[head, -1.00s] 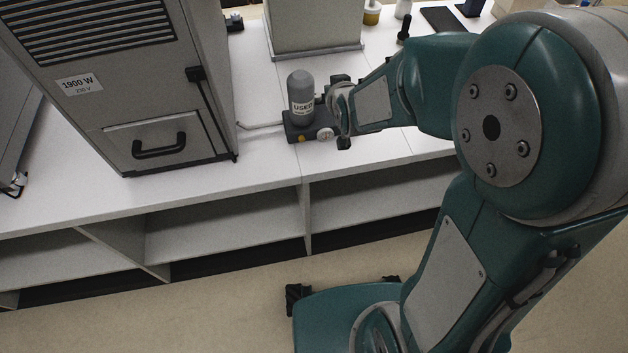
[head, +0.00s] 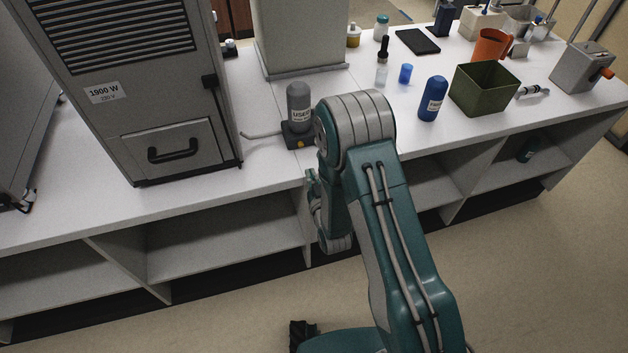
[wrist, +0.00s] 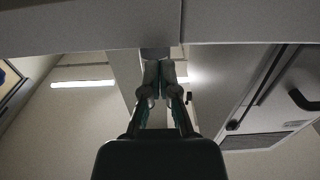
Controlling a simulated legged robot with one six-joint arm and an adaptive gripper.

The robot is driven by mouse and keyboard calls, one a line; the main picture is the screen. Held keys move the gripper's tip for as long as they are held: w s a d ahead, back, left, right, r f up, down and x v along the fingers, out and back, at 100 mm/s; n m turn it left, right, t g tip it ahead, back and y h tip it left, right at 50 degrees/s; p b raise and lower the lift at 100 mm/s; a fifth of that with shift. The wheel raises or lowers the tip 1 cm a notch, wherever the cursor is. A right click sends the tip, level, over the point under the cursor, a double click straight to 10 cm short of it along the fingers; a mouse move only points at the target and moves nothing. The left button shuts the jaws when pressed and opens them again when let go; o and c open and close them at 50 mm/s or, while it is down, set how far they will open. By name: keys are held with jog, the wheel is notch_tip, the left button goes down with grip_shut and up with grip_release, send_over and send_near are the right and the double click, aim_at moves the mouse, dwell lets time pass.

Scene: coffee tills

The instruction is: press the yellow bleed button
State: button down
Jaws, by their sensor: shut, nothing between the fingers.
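A dark block (head: 292,139) stands on the white counter with a grey canister labelled USED (head: 298,103) upright in it. A small yellow spot, likely the bleed button (head: 300,145), shows on the block's front. My arm covers the block's right side. My gripper (wrist: 160,66) is shut and empty in the wrist view, its fingertips together, with a pale counter-like edge just beyond them. In the head view my gripper is mostly hidden by my arm, around the counter's front edge. I cannot tell its exact distance from the button.
A large grey cabinet (head: 125,90) labelled 1900 W stands left of the block. A thin pipe (head: 262,135) lies between them. To the right stand a blue bottle (head: 432,98), a green bin (head: 485,88) and an orange cup (head: 490,46). Open shelves (head: 225,230) lie below the counter.

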aim_at(308, 164)
jog(key=shift+x, duration=4.15)
jog(key=shift+w+d, duration=0.1)
jog(key=shift+w, duration=0.5)
jog(key=shift+v, duration=2.7)
jog(key=shift+r, duration=0.1)
